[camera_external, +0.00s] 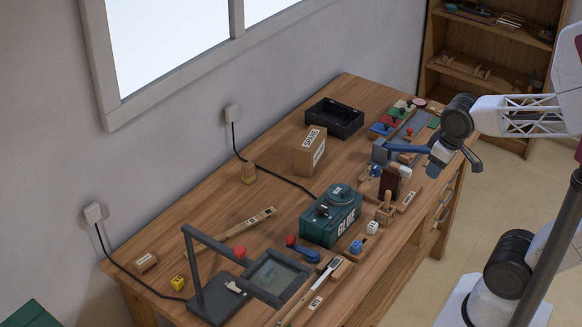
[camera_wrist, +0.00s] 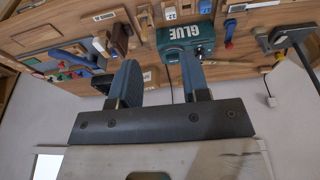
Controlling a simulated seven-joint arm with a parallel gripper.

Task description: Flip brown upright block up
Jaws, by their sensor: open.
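A dark brown upright block (camera_external: 390,180) stands near the right front part of the wooden workbench, beside a small white piece. What looks like the same brown block (camera_wrist: 121,38) shows in the wrist view, above and left of my fingers. My gripper (camera_wrist: 158,70) is open, with its two blue-grey fingers apart and nothing between them. In the external view my arm's end is above the bench's right side, up and right of the block; its fingertips are hard to make out there.
A green GLUE box (camera_external: 331,220) stands left of the block. Blue-handled tools (camera_external: 405,148) lie behind it and small wooden pieces in front. A cardboard box (camera_external: 309,152) and a black tray (camera_external: 334,118) stand farther back. The bench's left middle has free room.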

